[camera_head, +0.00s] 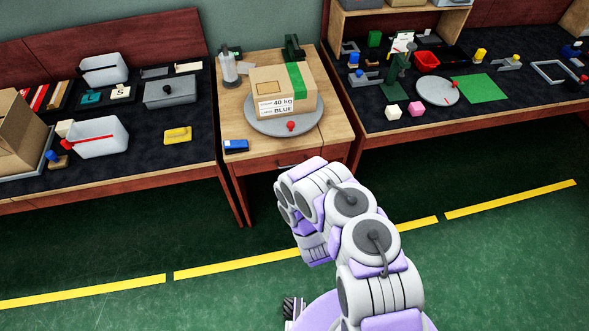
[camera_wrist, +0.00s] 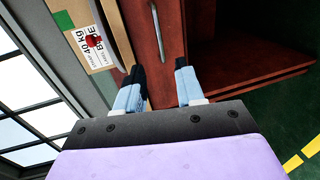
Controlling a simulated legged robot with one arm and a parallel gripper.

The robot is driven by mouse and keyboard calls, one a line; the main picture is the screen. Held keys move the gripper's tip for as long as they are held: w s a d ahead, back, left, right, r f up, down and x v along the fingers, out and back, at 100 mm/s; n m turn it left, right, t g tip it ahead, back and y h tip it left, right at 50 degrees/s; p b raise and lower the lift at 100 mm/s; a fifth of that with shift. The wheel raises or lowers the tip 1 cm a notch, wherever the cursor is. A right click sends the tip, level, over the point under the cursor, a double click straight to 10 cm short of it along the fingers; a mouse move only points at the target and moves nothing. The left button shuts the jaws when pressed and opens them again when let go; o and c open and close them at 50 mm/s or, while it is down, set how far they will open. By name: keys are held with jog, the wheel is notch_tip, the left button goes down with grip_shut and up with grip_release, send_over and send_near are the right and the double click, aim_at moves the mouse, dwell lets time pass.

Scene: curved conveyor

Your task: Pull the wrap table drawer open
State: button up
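The wrap table (camera_head: 240,112) stands in the middle of the head view, with a reddish drawer (camera_head: 262,166) under its wooden top. The drawer looks shut. Its dark bar handle (camera_head: 293,162) shows just above my arm. In the wrist view the drawer front (camera_wrist: 136,14) is seen sideways, with the metal handle (camera_wrist: 157,28) running down the picture. My gripper (camera_wrist: 160,70) is open and empty, and its two fingers straddle the line of the handle. The handle appears ahead of the fingertips, with no contact visible. In the head view my arm hides the gripper.
A box (camera_head: 283,88) labelled 40 kg BLUE sits on a round grey turntable (camera_head: 258,127) on the wrap table. A blue item (camera_head: 235,146) lies near its front edge. Cluttered benches flank it left (camera_head: 190,160) and right (camera_head: 385,130). The green floor (camera_head: 120,240) in front is clear.

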jog(key=b+x, duration=0.4)
jog(key=x, duration=1.1)
jog(key=shift+a, duration=0.1)
grip_shut()
dwell(0.3)
